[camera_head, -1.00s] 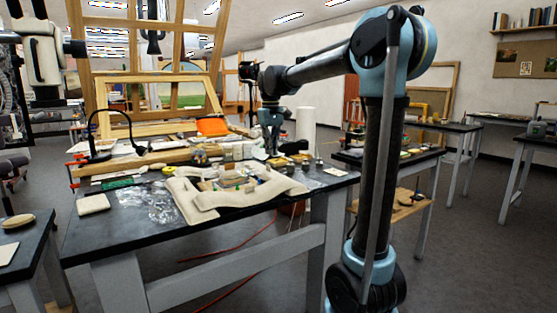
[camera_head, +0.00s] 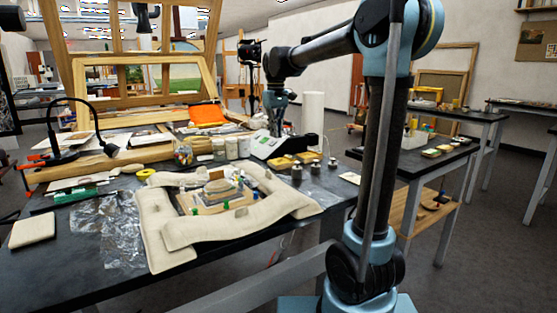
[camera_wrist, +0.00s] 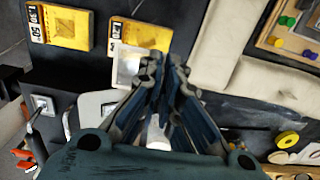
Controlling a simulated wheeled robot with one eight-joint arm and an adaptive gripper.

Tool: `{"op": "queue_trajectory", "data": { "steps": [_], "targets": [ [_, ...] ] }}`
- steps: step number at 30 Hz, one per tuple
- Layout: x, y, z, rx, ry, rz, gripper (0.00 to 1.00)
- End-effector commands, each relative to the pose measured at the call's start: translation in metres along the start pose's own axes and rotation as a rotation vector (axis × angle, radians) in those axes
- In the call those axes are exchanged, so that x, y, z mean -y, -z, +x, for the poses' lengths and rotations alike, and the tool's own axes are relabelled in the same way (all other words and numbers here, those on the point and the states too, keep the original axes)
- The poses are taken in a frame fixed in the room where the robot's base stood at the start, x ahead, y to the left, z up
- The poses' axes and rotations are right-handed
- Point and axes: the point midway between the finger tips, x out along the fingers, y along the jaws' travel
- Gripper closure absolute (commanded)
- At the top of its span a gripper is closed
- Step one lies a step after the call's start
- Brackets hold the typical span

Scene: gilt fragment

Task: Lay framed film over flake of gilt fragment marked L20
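Two yellow pads, one (camera_head: 283,163) beside the other (camera_head: 305,158), lie behind the cushions. The wrist view shows yellow pads too, one at left (camera_wrist: 60,26) and one at right (camera_wrist: 138,36), with printed labels. My gripper (camera_head: 278,128) hangs above the back of the bench, beyond the fragment.
A white device (camera_head: 266,145) and a white roll (camera_head: 313,115) stand at the back of the bench. Small metal weights (camera_head: 297,172) stand near the yellow pads. A black lamp (camera_head: 65,135), crumpled clear film (camera_head: 118,235) and a pale block (camera_head: 32,230) are at left.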

Motion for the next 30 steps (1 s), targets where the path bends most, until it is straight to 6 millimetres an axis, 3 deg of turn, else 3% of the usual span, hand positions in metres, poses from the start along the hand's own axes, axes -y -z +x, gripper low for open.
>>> {"op": "queue_trajectory", "data": {
  "steps": [9,17,24,30],
  "targets": [
    [0.005,0.002,0.047,0.0,0.0,-0.007,1.0],
    [0.008,0.003,0.064,0.0,0.0,-0.011,1.0],
    [0.009,0.003,0.094,0.0,0.0,-0.012,1.0],
    [0.009,0.003,0.098,0.0,0.0,-0.012,1.0]
  ]
}}
